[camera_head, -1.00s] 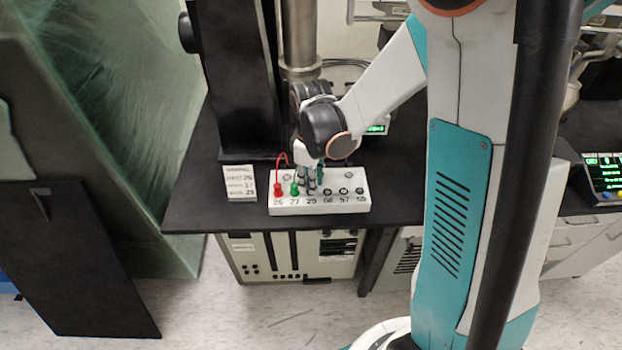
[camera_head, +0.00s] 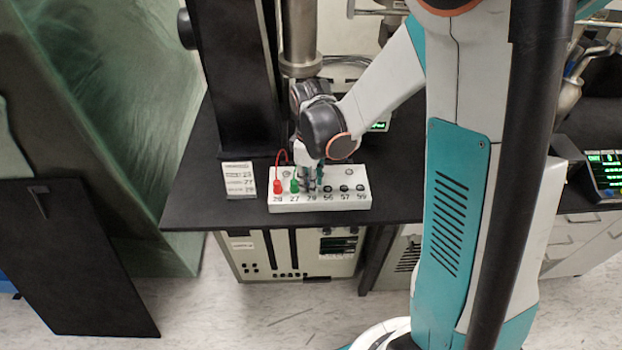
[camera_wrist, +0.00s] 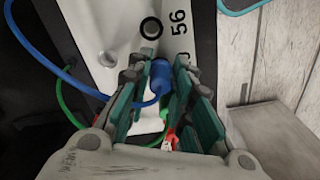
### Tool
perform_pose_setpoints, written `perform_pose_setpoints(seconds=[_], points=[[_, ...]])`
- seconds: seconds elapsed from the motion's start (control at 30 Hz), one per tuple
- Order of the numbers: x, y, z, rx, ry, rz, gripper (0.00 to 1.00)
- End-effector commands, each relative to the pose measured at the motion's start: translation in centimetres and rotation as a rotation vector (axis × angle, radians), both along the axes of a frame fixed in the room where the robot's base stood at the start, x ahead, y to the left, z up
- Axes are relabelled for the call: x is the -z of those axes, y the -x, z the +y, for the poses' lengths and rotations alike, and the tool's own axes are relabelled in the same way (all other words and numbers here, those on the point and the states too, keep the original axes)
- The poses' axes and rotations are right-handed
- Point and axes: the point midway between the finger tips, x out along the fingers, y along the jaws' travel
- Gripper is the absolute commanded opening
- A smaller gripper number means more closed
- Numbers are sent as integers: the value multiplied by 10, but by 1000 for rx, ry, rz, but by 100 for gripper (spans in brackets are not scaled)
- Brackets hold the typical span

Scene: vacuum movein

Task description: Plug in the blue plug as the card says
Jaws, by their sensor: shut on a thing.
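The blue plug (camera_wrist: 160,77) is upright between my gripper's fingers in the wrist view, its blue cable looping left. My gripper (camera_head: 312,183) is shut on it, low over the white socket panel (camera_head: 345,206), at the third position from the left, beside the socket marked 56. The fingers hide the plug's lower end, so I cannot tell how deep it sits. A red plug (camera_head: 277,187) and a green plug (camera_head: 295,186) stand in the first two positions. The card (camera_head: 239,181) stands left of the panel; its small print is hard to read, with a number on each line.
The panel sits near the front edge of a black table (camera_head: 200,205). Empty sockets (camera_head: 344,188) line its right side. A black column (camera_head: 235,80) and a metal cylinder (camera_head: 300,45) stand behind. The red cable arches close to my gripper.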

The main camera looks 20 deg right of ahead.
Motion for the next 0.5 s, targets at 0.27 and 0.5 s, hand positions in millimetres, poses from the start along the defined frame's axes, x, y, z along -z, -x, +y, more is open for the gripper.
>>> perform_pose_setpoints(seconds=[0.27, 0.5], points=[[4, 0, 0, 0, 0, 0, 0], [7, 0, 0, 0, 0, 0, 0]])
